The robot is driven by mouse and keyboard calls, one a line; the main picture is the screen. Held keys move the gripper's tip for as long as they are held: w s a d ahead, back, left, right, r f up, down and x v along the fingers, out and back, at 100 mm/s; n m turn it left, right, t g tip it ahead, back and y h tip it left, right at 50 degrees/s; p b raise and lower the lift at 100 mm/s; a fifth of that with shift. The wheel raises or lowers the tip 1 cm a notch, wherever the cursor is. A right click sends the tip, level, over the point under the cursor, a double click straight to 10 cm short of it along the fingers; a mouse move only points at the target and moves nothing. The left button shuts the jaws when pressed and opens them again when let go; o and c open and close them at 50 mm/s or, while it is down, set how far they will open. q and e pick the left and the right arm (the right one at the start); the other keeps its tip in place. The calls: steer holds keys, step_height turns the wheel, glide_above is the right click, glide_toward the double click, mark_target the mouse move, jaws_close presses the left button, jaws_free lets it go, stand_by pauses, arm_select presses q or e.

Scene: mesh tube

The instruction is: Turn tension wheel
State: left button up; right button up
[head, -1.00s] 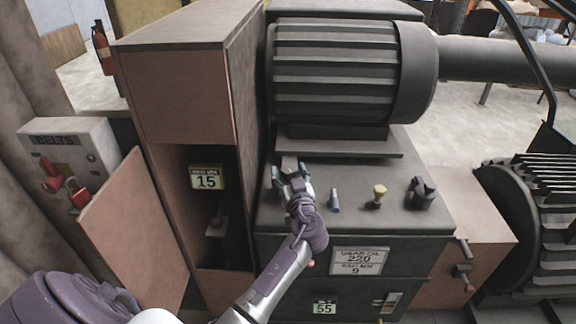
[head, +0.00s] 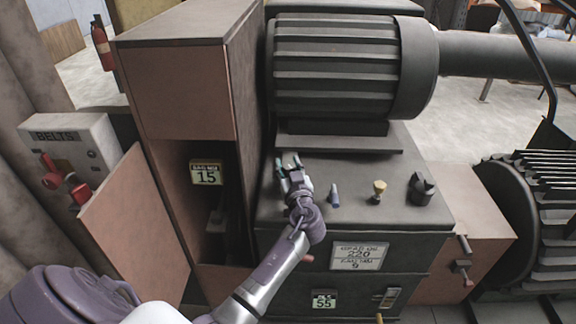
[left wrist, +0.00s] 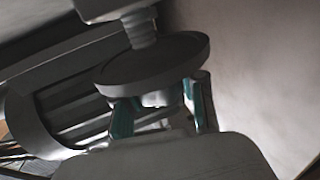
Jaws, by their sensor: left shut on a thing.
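The tension wheel (left wrist: 150,62) is a dark round disc on a threaded screw in the left wrist view. My left gripper (left wrist: 162,92) is at the disc, with its teal-padded fingers on either side of its lower part, shut on it. In the head view my left gripper (head: 287,160) is over the left back part of the dark machine top, beneath the big ribbed motor. There the hand hides most of the wheel. My right gripper is not in view.
The ribbed motor (head: 335,70) overhangs behind the hand. A tall brown cabinet (head: 180,85) stands close on the left. A small blue-grey peg (head: 334,195), a yellowish knob (head: 379,189) and a dark knob (head: 420,189) stand to the right on the top.

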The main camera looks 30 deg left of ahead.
arm_select(q)
steer(key=shift+m+t+h, duration=0.3)
steer(key=shift+h, duration=0.1)
steer(key=shift+m+t+h, duration=0.7)
steer(key=shift+h, duration=0.1)
steer(key=shift+m+t+h, duration=0.6)
steer(key=shift+m+h, duration=0.2)
steer(key=shift+h, duration=0.3)
steer(key=m+t+h+p, duration=0.1)
steer(key=h, duration=0.1)
steer(key=m+h+p, duration=0.1)
steer(key=m+h, duration=0.1)
steer(key=shift+r+t, duration=0.2)
steer(key=shift+t, duration=0.2)
steer(key=shift+d+f+m+h+p, duration=0.15)
steer(key=shift+m+h+p, duration=0.95)
steer(key=shift+h, duration=0.9)
steer(key=o, duration=1.2)
steer(key=shift+c, duration=0.2)
